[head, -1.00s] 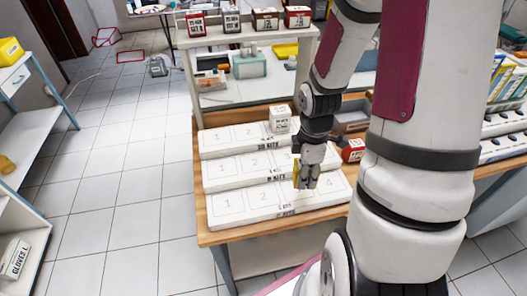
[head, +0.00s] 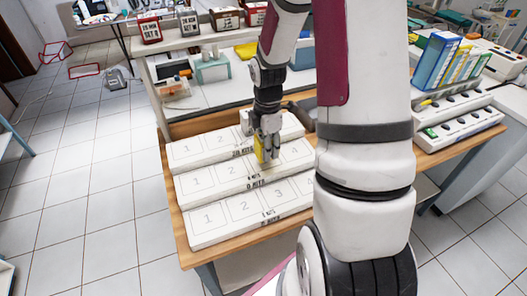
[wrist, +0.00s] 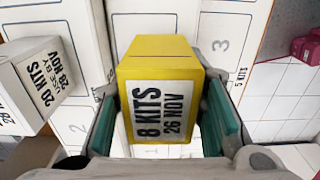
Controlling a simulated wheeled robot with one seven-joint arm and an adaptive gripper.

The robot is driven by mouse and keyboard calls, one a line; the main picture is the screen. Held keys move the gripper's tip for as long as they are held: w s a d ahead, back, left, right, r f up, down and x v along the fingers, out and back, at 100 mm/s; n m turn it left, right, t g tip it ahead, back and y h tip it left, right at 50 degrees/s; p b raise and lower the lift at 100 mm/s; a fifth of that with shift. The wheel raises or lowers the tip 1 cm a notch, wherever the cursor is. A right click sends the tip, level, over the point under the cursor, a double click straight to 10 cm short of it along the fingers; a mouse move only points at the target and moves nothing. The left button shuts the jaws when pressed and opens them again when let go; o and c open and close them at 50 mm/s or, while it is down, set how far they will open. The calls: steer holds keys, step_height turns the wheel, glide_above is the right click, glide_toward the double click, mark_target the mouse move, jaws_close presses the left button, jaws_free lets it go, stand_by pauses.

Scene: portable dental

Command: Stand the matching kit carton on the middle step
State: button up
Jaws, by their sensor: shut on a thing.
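My gripper (head: 266,143) is shut on a yellow carton (head: 261,150), whose label reads "8 KITS 26 NOV" in the wrist view (wrist: 158,100). The carton sits between both finger pads. A white stepped rack with three steps stands on the wooden table. In the head view the carton overlaps the middle step (head: 205,185); I cannot tell whether it touches it. The middle step has numbered outlined places, and its front label is too small to read surely. A white carton (head: 245,122), labelled "20 KITS 28 NOV" in the wrist view (wrist: 35,88), stands on the top step (head: 190,152).
The bottom step (head: 215,225) shows no cartons on its visible part. A shelf behind carries several cartons (head: 189,22). A rack of coloured boxes (head: 437,60) stands at right. My arm hides the rack's right end. Tiled floor (head: 90,210) is open at left.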

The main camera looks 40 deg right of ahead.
steer(key=shift+w+d, duration=0.2)
steer(key=shift+w, duration=0.55)
steer(key=shift+f, duration=1.8)
steer(key=shift+f, duration=0.1)
steer(key=o, duration=1.2)
